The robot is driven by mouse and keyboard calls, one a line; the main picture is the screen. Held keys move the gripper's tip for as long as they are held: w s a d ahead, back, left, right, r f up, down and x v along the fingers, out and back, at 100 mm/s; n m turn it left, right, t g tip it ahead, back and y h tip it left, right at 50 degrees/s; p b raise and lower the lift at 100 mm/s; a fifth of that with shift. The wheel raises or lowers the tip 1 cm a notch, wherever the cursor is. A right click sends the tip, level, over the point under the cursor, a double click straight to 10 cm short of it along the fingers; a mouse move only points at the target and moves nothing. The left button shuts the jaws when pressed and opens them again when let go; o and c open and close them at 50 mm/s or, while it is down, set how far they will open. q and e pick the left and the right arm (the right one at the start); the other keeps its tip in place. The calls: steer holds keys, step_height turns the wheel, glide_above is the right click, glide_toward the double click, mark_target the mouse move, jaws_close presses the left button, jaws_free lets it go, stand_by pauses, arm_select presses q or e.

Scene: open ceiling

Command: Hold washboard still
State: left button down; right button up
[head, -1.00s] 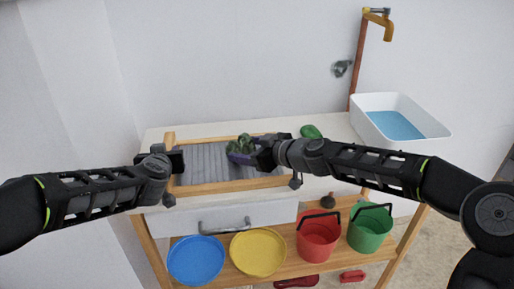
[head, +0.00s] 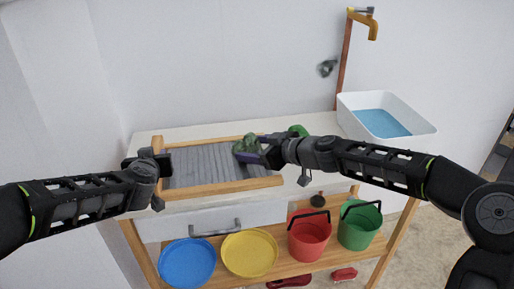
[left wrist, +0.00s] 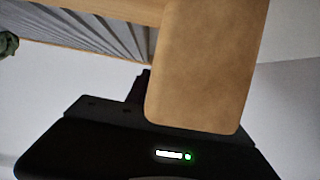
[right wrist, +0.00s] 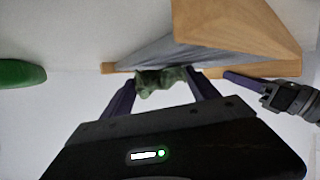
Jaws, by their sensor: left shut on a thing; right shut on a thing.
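The washboard (head: 205,165) has a grey ribbed face in a wooden frame and lies on the white counter top. My left gripper (head: 158,163) is shut on the washboard's left end; in the left wrist view the wooden frame end (left wrist: 205,65) covers the fingertips. My right gripper (head: 258,152) is shut on a crumpled green cloth (head: 246,147) at the right part of the ribbed face. The cloth also shows between the purple-grey fingers in the right wrist view (right wrist: 160,80). I cannot tell whether the cloth touches the ribs.
A green object (head: 299,131) lies behind my right gripper. A white basin of blue water (head: 350,112) stands at the right below a yellow tap (head: 372,26). Blue (head: 187,263) and yellow (head: 250,253) dishes and red (head: 309,238) and green (head: 358,230) buckets are on the lower shelf.

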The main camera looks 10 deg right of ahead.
mark_target(235, 159)
steer(key=a, duration=0.5)
steer(key=shift+s, duration=0.35)
steer(key=shift+w+d, duration=0.25)
steer(key=shift+d, duration=1.55)
steer(key=shift+w+d, duration=0.2)
steer(key=shift+d, duration=1.6)
steer(key=shift+s+a, duration=0.25)
steer(key=shift+a, duration=1.7)
steer(key=shift+s+a, duration=0.2)
steer(key=shift+a, duration=1.7)
steer(key=shift+w+d, duration=0.25)
steer(key=shift+d, duration=1.7)
steer(key=shift+w+d, duration=0.2)
steer(key=shift+d, duration=1.7)
step_height(235, 159, up, 3)
steer(key=shift+a+r, duration=0.1)
steer(key=shift+a, duration=0.05)
steer(key=shift+r, duration=2.4)
arm_select(q)
steer(key=c, duration=1)
jaws_free()
steer(key=shift+s, duration=0.1)
